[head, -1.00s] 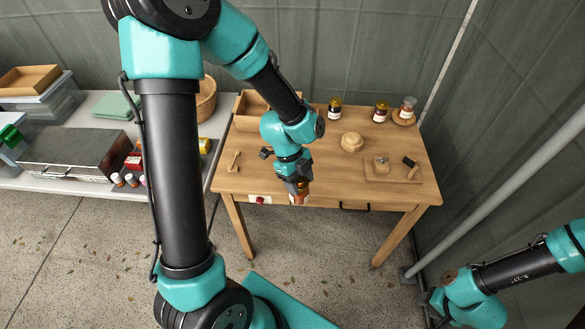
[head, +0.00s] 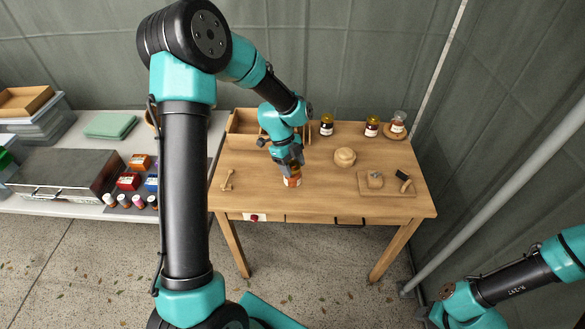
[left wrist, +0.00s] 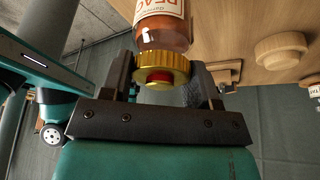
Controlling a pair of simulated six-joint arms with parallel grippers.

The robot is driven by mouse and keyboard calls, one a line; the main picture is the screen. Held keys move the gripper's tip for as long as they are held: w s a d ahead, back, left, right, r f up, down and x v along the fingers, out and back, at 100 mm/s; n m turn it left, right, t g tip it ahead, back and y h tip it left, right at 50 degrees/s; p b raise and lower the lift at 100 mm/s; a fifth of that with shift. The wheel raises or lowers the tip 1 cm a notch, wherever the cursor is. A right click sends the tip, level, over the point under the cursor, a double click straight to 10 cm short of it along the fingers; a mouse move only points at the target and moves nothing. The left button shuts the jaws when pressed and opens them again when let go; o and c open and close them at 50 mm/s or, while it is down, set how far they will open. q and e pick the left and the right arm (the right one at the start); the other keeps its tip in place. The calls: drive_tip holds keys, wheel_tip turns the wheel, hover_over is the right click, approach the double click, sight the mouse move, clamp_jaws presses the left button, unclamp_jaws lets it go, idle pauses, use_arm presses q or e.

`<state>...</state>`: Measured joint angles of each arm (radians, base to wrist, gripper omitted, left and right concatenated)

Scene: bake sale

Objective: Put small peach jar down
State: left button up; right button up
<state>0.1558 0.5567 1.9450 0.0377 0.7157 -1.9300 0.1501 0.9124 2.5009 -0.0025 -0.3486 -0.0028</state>
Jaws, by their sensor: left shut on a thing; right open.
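The small peach jar (head: 292,181) has orange-brown contents, a pale label and a gold lid. My left gripper (head: 291,168) is shut on it from above, over the front middle of the wooden table (head: 320,200). In the left wrist view the jar (left wrist: 163,35) sits between the fingers, which close around its gold lid; part of the label text reads "PEAC". Whether its base touches the tabletop is hard to tell. My right gripper (head: 424,312) is at the lower right, away from the table, small and partly dark.
Two dark jars (head: 327,126) (head: 372,127) and a jar on a round wooden stand (head: 397,128) line the back right. A round wooden piece (head: 345,157) and a board (head: 387,190) with small items lie right. A wooden tool (head: 227,180) lies left; an open wooden box (head: 240,124) stands behind.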

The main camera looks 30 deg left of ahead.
use_arm(q)
drive_tip(key=shift+w+a, duration=0.35)
drive_tip(key=shift+w, duration=0.2)
drive_tip(key=shift+w+a+f, duration=0.2)
drive_tip(key=shift+w+a, duration=0.1)
drive_tip(key=shift+w, duration=0.15)
drive_tip(key=shift+f, duration=1.65)
drive_tip(key=shift+f, duration=0.15)
drive_tip(key=o, duration=1.1)
drive_tip(key=shift+d, duration=0.1)
drive_tip(key=v, duration=1.2)
